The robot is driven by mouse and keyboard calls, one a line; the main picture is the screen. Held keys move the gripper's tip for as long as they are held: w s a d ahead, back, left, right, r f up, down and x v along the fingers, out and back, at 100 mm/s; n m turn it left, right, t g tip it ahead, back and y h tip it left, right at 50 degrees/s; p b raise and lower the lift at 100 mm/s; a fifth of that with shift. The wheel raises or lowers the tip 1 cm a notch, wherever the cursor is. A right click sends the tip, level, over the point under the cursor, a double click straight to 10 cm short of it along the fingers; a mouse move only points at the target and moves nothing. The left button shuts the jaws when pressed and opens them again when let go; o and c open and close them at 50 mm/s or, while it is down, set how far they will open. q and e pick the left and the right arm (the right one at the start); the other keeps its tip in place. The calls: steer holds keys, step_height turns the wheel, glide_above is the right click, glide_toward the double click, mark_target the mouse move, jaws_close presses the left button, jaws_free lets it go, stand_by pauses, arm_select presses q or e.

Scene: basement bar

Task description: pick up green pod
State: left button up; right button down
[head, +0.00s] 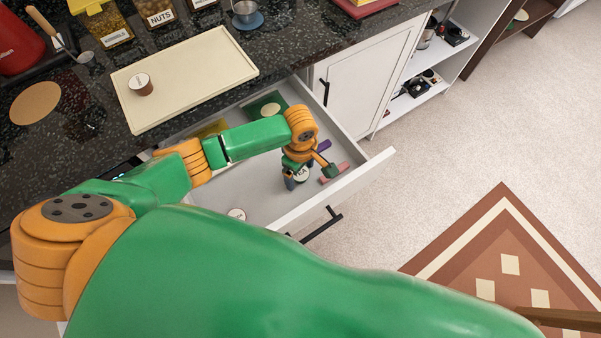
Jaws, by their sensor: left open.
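My left gripper (308,172) reaches down into the open drawer (350,183), its fingers open. A small round pod with a white, dark-lettered lid (302,175) lies between or just below the fingers; I cannot tell whether they touch it. The gripper hides its side, so I cannot tell if it is green. Another pod with a pale lid (237,214) lies near the drawer's front-left, partly hidden by my arm; its side colour is unclear. A brown pod with a white lid (141,85) stands on the cream tray (200,80). My right gripper is out of view.
The drawer's front wall stands close to the gripper. A white cabinet door (365,80) is behind right.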

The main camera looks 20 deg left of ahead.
arm_select(q)
steer(key=shift+r, duration=0.1)
steer(key=c, duration=1.3)
